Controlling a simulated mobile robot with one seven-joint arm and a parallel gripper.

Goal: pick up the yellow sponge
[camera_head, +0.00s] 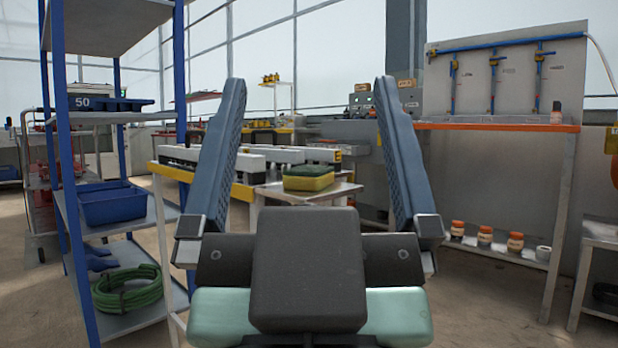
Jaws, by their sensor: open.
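The yellow sponge (308,182) has a green top layer and lies flat on a small metal side table (345,190) ahead of me. My gripper (308,90) is in the foreground with its two dark blue-grey fingers wide apart and nothing between them. In the picture the sponge shows between the fingers, low near the palm, but it is farther off and not touched. The near part of the table is hidden behind my gripper.
A blue shelf rack (68,200) with a blue bin (112,203) and green hose (127,288) stands at the left. The seeder line (262,154) is behind and left of the sponge. An orange-edged bench (497,127) stands right. Open floor (470,300) lies at the right front.

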